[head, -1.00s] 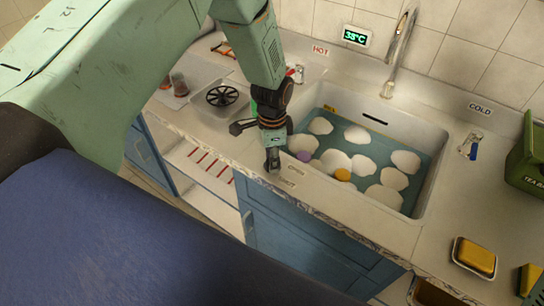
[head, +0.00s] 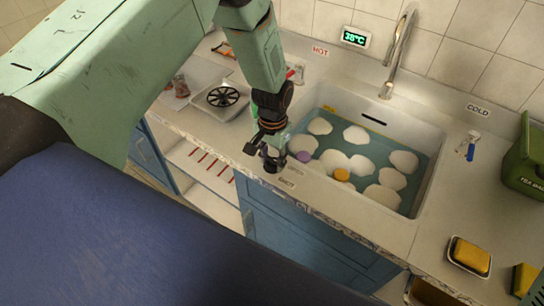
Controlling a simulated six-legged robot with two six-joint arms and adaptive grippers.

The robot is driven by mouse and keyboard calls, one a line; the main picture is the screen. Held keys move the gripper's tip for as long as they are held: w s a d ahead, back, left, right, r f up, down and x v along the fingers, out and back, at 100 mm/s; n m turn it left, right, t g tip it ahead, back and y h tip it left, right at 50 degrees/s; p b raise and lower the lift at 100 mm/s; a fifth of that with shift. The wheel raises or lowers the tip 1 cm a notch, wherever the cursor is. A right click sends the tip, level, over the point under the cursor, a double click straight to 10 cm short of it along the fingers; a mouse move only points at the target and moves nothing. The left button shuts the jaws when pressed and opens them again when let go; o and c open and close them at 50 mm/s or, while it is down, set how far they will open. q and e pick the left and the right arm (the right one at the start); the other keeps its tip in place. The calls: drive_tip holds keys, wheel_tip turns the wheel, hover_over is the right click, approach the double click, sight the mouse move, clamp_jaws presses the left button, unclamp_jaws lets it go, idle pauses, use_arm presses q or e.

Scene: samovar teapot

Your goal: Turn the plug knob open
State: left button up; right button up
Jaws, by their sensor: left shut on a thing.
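My left gripper (head: 268,157) points down at the front rim of the sink, left of the basin. It is shut on the plug knob, which its fingers hide almost entirely. Two small labels lie on the rim just right of the fingers; the lower one (head: 286,183) seems to read SHUT and the upper one (head: 295,171) is too blurred to read surely. The plug itself is not visible. My right gripper is not in view.
The tap (head: 397,55) rises behind the sink, near a display reading 35°C (head: 354,37). A tray with a black wheel-like part (head: 223,97) stands left of my gripper. A sponge in a dish (head: 470,255) and a green tea bags box (head: 526,160) are at right.

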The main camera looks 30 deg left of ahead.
sight(273, 159)
use_arm(q)
drive_tip(key=n, duration=0.4)
drive_tip(key=shift+w+r+n+p, duration=0.2)
drive_tip(key=shift+w+n+p, duration=0.1)
drive_tip(key=shift+w+n, duration=0.1)
drive_tip(key=shift+n, duration=1.9)
drive_tip(key=o, duration=1.2)
drive_tip(key=shift+f, duration=0.15)
drive_tip(key=shift+s, duration=0.2)
drive_tip(key=shift+r, duration=0.2)
wheel_tip(273, 159, up, 12)
drive_tip(key=shift+f, duration=0.2)
